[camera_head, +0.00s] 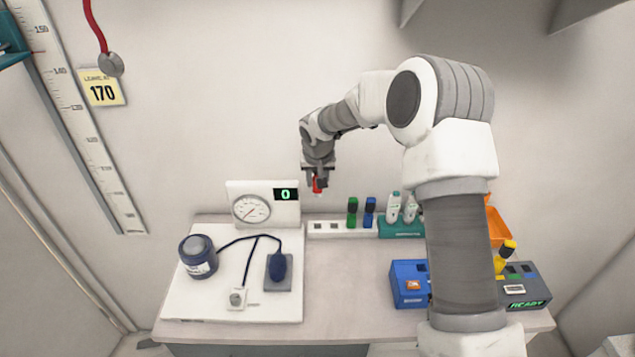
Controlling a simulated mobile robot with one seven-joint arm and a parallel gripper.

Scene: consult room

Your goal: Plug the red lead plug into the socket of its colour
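My gripper (317,182) hangs in the air in front of the back wall, pointing down above the white holder strip. It is shut on the red lead plug (318,187), of which a small red part shows below the fingers. A dark socket box (541,287) with a green READY display stands at the right. A yellow plug (505,254) stands upright at its left side. My arm hides part of the area around the box, and I cannot make out a red socket.
The white strip (343,234) holds a green plug (352,212) and a blue plug (370,211). A blue box (408,271), bottles (393,206) and an orange bin (497,225) stand near my arm. A gauge panel (290,212) and white board (200,302) are left. The middle table is clear.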

